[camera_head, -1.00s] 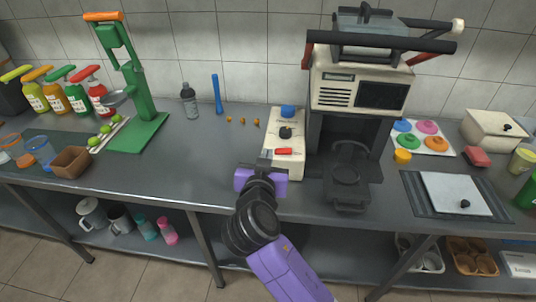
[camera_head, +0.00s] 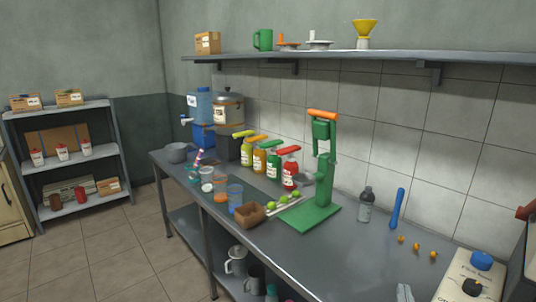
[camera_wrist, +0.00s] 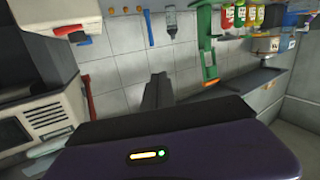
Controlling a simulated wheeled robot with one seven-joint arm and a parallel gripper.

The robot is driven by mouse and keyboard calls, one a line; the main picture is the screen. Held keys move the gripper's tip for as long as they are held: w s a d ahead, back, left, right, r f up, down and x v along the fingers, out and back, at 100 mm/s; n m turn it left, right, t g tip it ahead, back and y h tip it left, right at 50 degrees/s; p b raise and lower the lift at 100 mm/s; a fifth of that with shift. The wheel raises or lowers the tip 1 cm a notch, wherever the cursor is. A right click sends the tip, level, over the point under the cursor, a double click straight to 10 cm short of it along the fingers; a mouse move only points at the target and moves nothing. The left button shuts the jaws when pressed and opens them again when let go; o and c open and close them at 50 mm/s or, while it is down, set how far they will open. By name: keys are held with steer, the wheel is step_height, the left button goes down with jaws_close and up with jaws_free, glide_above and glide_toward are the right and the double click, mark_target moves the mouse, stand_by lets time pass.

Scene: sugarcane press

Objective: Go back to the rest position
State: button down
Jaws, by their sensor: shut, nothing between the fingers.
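My gripper (camera_wrist: 158,80) shows in the wrist view as dark fingers pressed together, with nothing between them. It is held in the air, clear of the counter and its objects. The wrist view shows the scene upside down, with the tiled wall behind the fingers. In the head view, only a small grey piece at the bottom edge may be part of my arm; the rest of it is out of frame.
The counter (camera_head: 300,250) holds a green press (camera_head: 322,165), a bottle (camera_head: 366,205), a blue stick (camera_head: 397,209), several sauce bottles, a brown box (camera_head: 250,214) and a control box (camera_head: 472,280). The large machine (camera_wrist: 35,115) shows in the wrist view. A wall shelf (camera_head: 370,57) runs above.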

steer(key=s+a+f+n+t+y, duration=0.1)
steer(key=s+a+f+n+y, duration=0.1)
steer(key=s+a+y, duration=0.3)
steer(key=s+a+f+n+t, duration=0.1)
steer(key=s+a+f+n, duration=0.15)
steer(key=s, duration=0.45)
steer(key=s+a+f+g+y, duration=0.2)
steer(key=s, duration=2.2)
steer(key=shift+s+f+g, duration=0.2)
steer(key=shift+g, duration=0.1)
steer(key=shift+m, duration=0.25)
